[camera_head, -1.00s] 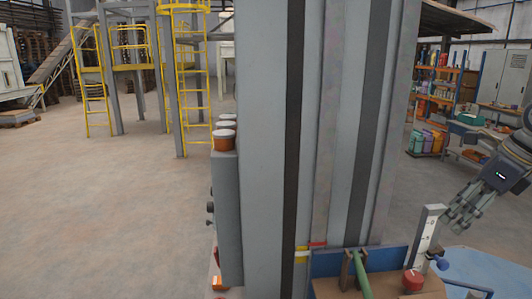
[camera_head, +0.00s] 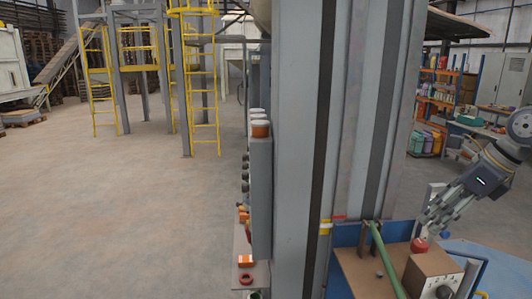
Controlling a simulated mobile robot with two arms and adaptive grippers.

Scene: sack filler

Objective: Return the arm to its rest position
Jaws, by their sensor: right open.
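My right gripper (camera_head: 428,222) is at the right side of the head view, its fingers pointing down and to the left. It is open, and I see nothing held in it. My right arm (camera_head: 495,165) reaches in from the right edge. My left gripper is not in view.
A tall grey machine column (camera_head: 345,120) fills the middle. Open floor (camera_head: 120,220) lies left.

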